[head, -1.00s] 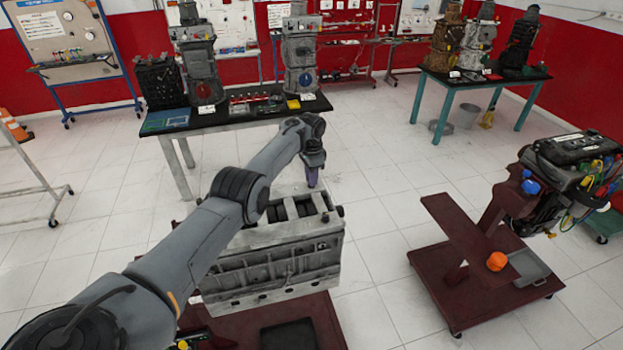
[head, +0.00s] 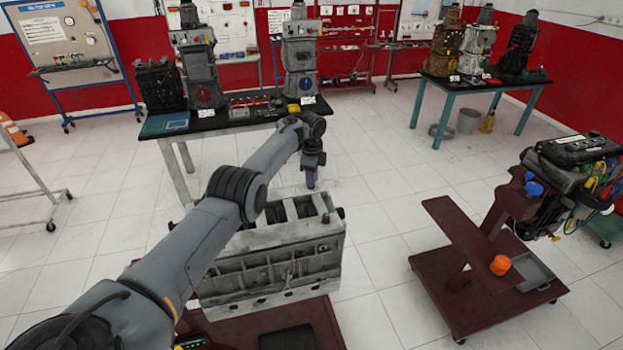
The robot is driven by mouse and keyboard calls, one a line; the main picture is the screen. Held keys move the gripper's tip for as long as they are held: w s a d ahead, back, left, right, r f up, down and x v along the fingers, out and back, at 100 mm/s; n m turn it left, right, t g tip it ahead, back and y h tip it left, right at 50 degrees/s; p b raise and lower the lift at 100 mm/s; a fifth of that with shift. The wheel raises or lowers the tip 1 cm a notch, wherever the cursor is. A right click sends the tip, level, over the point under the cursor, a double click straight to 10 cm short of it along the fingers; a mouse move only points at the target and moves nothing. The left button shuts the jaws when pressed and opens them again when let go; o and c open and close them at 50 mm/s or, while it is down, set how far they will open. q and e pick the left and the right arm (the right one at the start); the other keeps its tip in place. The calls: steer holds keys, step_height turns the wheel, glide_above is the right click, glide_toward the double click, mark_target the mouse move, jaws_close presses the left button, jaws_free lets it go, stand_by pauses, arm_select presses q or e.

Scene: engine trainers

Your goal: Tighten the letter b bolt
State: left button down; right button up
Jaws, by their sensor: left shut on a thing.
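A grey engine block (head: 262,268) sits on a dark red stand in the middle of the head view, with open cylinder bores along its top. My left arm reaches over it from the lower left. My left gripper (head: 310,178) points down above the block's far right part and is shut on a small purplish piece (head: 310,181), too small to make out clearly. A small bolt-like stub (head: 326,218) stands on the block's right top edge. No letter b can be read, so I cannot tell which bolt is meant. My right gripper is not in view.
A dark red wheeled stand (head: 480,300) with an orange cap (head: 500,265) and another engine (head: 570,175) stands to the right. A black-topped table (head: 235,122) with engines is behind the block. White floor between them is clear.

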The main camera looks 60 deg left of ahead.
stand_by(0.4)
arm_select(q)
steer(key=c, duration=1)
jaws_free()
steer(key=shift+r, duration=0.15)
steer(key=shift+r, duration=0.25)
step_height(320, 180, up, 10)
steer(key=shift+r, duration=0.1)
